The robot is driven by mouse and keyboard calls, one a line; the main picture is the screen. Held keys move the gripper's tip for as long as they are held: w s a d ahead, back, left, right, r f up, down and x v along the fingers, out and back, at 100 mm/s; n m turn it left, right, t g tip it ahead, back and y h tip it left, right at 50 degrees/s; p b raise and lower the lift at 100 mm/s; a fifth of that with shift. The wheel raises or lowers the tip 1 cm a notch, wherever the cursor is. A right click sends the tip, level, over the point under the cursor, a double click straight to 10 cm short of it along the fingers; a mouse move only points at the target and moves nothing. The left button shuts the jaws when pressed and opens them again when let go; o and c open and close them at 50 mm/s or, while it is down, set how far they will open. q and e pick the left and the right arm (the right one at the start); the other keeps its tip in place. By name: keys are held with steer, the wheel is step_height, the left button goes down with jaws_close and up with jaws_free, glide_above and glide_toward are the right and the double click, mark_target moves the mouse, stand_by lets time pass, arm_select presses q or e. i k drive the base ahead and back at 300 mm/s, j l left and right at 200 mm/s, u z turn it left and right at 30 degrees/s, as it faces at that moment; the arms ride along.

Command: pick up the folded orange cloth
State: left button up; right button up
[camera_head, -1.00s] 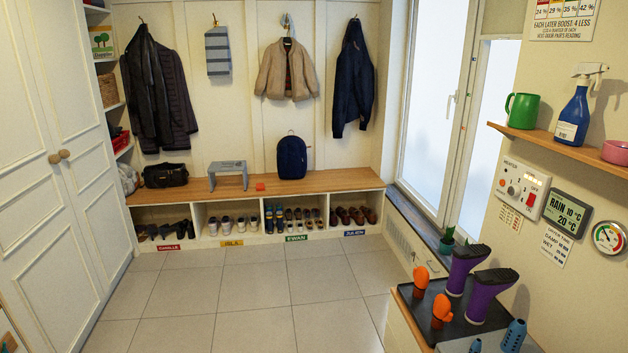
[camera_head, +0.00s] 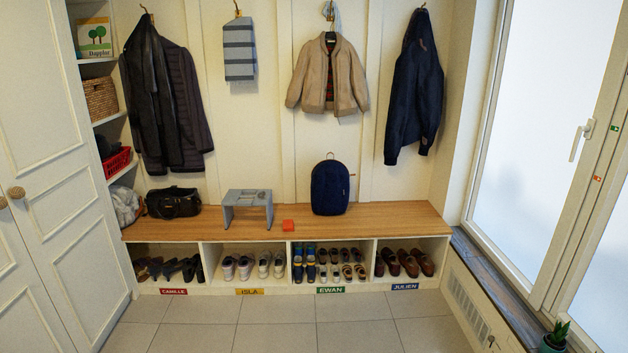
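The folded orange cloth (camera_head: 288,225) is a small flat red-orange square on the wooden bench top (camera_head: 390,220). It lies just right of a grey step stool (camera_head: 247,199) and left of a dark blue backpack (camera_head: 330,187), apart from both. Neither of my grippers shows in the head view.
Cubbies under the bench hold several pairs of shoes (camera_head: 403,262). A black bag (camera_head: 173,202) sits at the bench's left end. Coats hang above. The tiled floor (camera_head: 280,325) in front is clear, between a white cupboard (camera_head: 50,170) and the window sill (camera_head: 487,275).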

mark_target(288, 224)
steer(key=i, duration=1.95)
